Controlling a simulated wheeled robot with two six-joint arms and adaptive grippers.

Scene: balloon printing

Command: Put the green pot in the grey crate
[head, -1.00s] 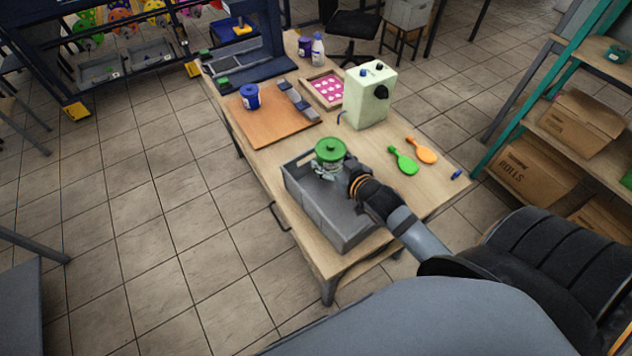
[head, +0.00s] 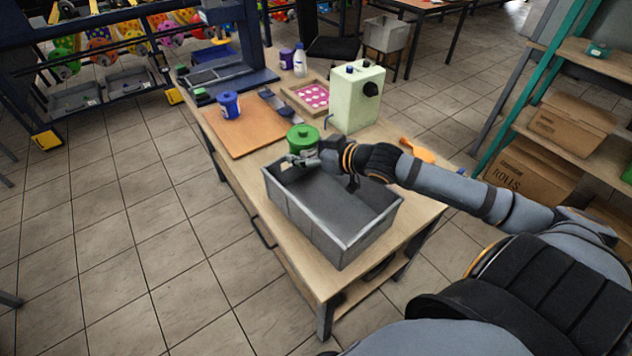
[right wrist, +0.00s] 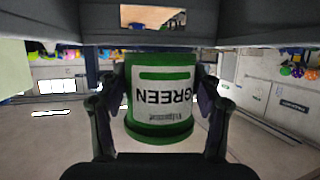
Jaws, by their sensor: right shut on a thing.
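The green pot (head: 303,137), a small tin with a green lid and a white label, shows at the far end of the grey crate (head: 345,240). In the right wrist view the pot (right wrist: 160,100) sits between both fingers, its label reading GREEN upside down. My right gripper (head: 300,160) is shut on the pot and reaches across the crate's far end. The pot looks upright in the head view; its lower part is hidden by the gripper. I cannot tell its exact height over the crate rim. The crate's visible inside looks empty. My left gripper is not in view.
Beyond the crate on the table are a brown board with a blue pot (head: 229,105), a pale green machine (head: 357,97) and a tray of pink discs (head: 312,94). An orange balloon-shaped piece (head: 417,150) lies behind my arm. Shelves with cartons (head: 530,170) stand right.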

